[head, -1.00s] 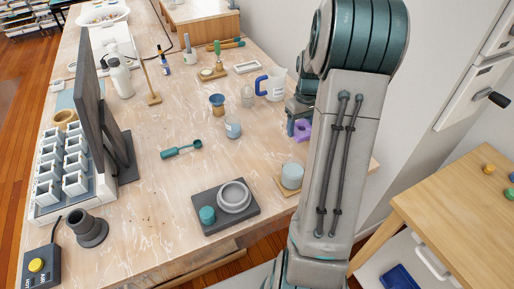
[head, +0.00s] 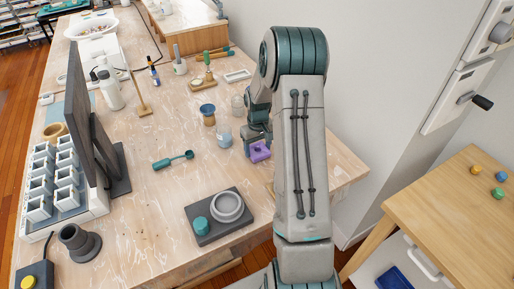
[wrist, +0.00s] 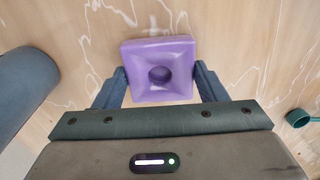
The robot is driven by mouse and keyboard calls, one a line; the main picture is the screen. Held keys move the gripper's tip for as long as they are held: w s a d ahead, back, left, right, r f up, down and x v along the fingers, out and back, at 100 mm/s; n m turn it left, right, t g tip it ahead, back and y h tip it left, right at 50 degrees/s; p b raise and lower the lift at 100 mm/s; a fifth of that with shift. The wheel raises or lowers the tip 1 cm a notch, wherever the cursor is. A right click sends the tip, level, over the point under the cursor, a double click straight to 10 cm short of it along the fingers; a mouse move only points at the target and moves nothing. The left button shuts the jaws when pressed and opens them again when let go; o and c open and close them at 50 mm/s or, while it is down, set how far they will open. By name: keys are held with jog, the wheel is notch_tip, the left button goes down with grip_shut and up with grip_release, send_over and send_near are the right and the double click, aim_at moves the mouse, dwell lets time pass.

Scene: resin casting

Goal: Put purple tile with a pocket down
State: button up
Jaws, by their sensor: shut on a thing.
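The purple tile (head: 260,151) is square, with a round pocket in its middle. In the wrist view the tile (wrist: 140,55) lies between the two dark blue fingers of my gripper (wrist: 160,80), which touch its left and right sides. The pocket faces the wrist camera. In the head view my gripper (head: 256,142) holds the tile over the right part of the wooden table (head: 165,205), and the tile looks about level. I cannot tell whether its underside touches the table. My arm stands just to the right of it.
A clear cup (head: 222,137) stands close left of the tile. Bare tabletop shows between the scoop, scale and tile.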

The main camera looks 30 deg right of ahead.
aim_at(258, 152)
jog(key=shift+f, duration=0.35)
jog(key=o, duration=1)
notch_tip(258, 152, up, 12)
jog(key=s+a+r, duration=0.5)
jog(key=a+r, duration=0.1)
jog(key=s+a+r+t, duration=0.1)
jog(key=s+a, duration=0.2)
jog(key=s, duration=0.3)
jog(key=s+a+r+t, duration=0.1)
jog(key=s+a+r, duration=0.1)
jog(key=s, duration=0.5)
jog(key=s+a+r, duration=0.1)
jog(key=s+a, duration=0.4)
jog(key=s, duration=0.2)
jog(key=shift+s+a+r+m+t, duration=0.1)
jog(key=shift+s+r+m+t, duration=0.1)
jog(key=shift+m+t, duration=0.15)
jog(key=shift+w, duration=0.1)
